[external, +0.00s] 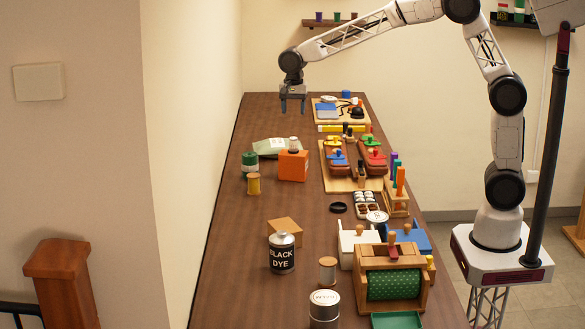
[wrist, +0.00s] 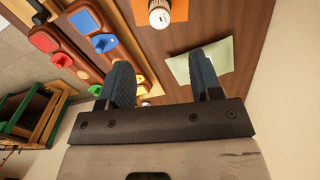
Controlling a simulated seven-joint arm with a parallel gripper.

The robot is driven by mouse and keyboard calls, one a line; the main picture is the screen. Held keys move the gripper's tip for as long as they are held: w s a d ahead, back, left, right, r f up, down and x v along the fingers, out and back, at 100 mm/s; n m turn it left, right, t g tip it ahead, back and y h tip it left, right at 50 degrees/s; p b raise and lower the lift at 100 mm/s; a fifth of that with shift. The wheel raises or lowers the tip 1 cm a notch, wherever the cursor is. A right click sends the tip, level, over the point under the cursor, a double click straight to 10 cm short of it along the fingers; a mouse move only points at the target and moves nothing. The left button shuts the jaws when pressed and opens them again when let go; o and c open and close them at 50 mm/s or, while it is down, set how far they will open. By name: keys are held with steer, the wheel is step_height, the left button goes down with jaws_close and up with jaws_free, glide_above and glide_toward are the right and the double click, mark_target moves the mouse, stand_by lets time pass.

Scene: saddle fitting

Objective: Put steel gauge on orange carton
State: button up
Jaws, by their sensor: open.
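An orange carton (external: 293,167) stands on the bench left of the middle; part of its top shows in the wrist view (wrist: 181,10). A round, pale-faced disc with a metallic rim (external: 377,217) by the cup tray looks like the steel gauge, but it is too small to be sure. A small white-and-dark jar (external: 293,144) shows at the carton's far edge, also in the wrist view (wrist: 160,14); I cannot tell whether it stands on the carton or behind it. My gripper (external: 292,109) is open and empty, high above the bench beyond the carton, fingers pointing down (wrist: 166,85).
A pale green packet (external: 269,147), green tin (external: 250,163) and yellow spool (external: 253,184) flank the carton. Saddles on a board (external: 350,181) lie to its right. Nearer are a BLACK DYE can (external: 282,254) and a roller box (external: 392,283).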

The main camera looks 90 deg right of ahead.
stand_by(0.7)
steer(key=s+a+r+n, duration=0.25)
steer(key=s+a, duration=0.25)
steer(key=s, duration=0.3)
steer(key=s+a+r+n+t, duration=0.1)
steer(key=s+a+r+n, duration=0.1)
steer(key=s+a+n, duration=0.4)
steer(key=s+a+r+n, duration=0.2)
steer(key=s+a, duration=0.2)
steer(key=s, duration=0.5)
steer(key=s+a+f+n, duration=0.2)
steer(key=s+n, duration=0.1)
steer(key=s, duration=0.4)
steer(key=s+a+f+n+t, duration=0.1)
steer(key=s+a+n, duration=0.1)
steer(key=s, duration=0.6)
steer(key=s+a+f+n, duration=0.2)
steer(key=s+n, duration=0.2)
steer(key=s, duration=0.4)
steer(key=shift+a+f+t, duration=0.3)
steer(key=shift+a, duration=0.1)
